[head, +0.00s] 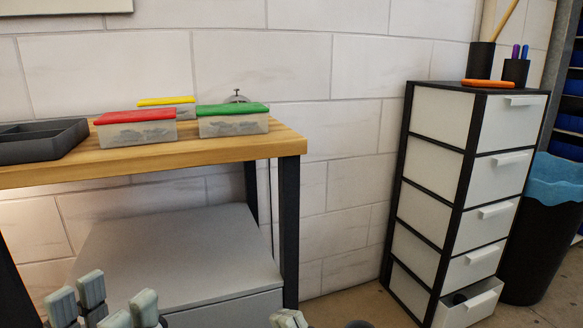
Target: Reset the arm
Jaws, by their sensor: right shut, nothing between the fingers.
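My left gripper (103,304) shows at the bottom left, in front of the bench's lower grey cabinet. Its grey finger pads point up and stand apart with nothing seen between them. Its arm is below the picture edge. The tip of my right gripper (289,319) just shows at the bottom edge, right of the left gripper, near the bench's front leg. It is shut and empty; most of it is cut off by the edge.
A wooden bench (200,151) bears a red-lidded box (136,129), a yellow-lidded box (166,102), a green-lidded box (233,121) and a dark tray (42,150). A drawer unit (433,190) has its bottom drawer (470,308) open. A black bin (543,225) stands right.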

